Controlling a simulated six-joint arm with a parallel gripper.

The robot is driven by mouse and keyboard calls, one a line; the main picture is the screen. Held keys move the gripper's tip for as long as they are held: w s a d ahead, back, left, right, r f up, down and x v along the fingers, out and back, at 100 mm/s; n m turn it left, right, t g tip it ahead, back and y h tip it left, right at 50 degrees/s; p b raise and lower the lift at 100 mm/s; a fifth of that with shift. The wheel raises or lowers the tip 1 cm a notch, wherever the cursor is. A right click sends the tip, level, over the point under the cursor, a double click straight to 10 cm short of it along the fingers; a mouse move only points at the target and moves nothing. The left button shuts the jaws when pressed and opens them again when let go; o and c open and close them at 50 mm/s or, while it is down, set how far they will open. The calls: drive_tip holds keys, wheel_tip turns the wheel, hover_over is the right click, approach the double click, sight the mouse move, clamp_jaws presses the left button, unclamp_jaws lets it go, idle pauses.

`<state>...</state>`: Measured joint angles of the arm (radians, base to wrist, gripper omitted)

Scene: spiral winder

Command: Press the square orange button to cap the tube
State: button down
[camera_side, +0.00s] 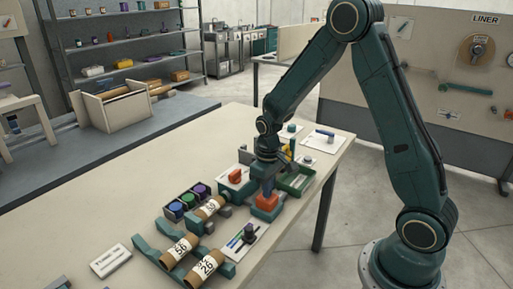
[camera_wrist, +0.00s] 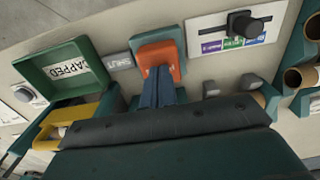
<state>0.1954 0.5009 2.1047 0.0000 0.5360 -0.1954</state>
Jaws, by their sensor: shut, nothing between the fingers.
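The square orange button (camera_side: 267,200) sits on a teal base at the table's near right part; it also shows in the wrist view (camera_wrist: 158,52) at the upper middle. My gripper (camera_side: 268,187) points down right over it, fingers shut and empty. In the wrist view my gripper's fingertips (camera_wrist: 158,72) overlap the button's lower edge; I cannot tell whether they touch it. A brown tube (camera_side: 209,207) lies in a teal holder to the left of the button. A second orange part (camera_side: 235,175) sits on a teal block behind it.
A green tray marked CAPPED (camera_wrist: 72,68) is beside the button. A card with a black knob (camera_wrist: 242,24) is on its other side. A dark box of coloured caps (camera_side: 187,201) and two numbered tubes (camera_side: 180,250) on a rack stand left. The table's far left is clear.

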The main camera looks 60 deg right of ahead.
drive_tip(key=shift+f, duration=1.15)
drive_tip(key=shift+r, duration=4.05)
drive_tip(key=shift+r, duration=0.1)
drive_tip(key=shift+s+a+r, duration=0.1)
drive_tip(key=shift+r, duration=0.15)
drive_tip(key=s+a+r+t, duration=0.35)
drive_tip(key=s+r, duration=0.45)
drive_tip(key=r, duration=0.4)
drive_tip(key=s+a+r+t, duration=0.1)
drive_tip(key=s+a+r, duration=0.1)
drive_tip(key=s, duration=0.4)
drive_tip(key=s+a+r+t, duration=0.1)
drive_tip(key=s+r, duration=0.1)
drive_tip(key=s, duration=0.4)
drive_tip(key=shift+a+r, duration=0.3)
drive_tip(key=shift+a, duration=0.1)
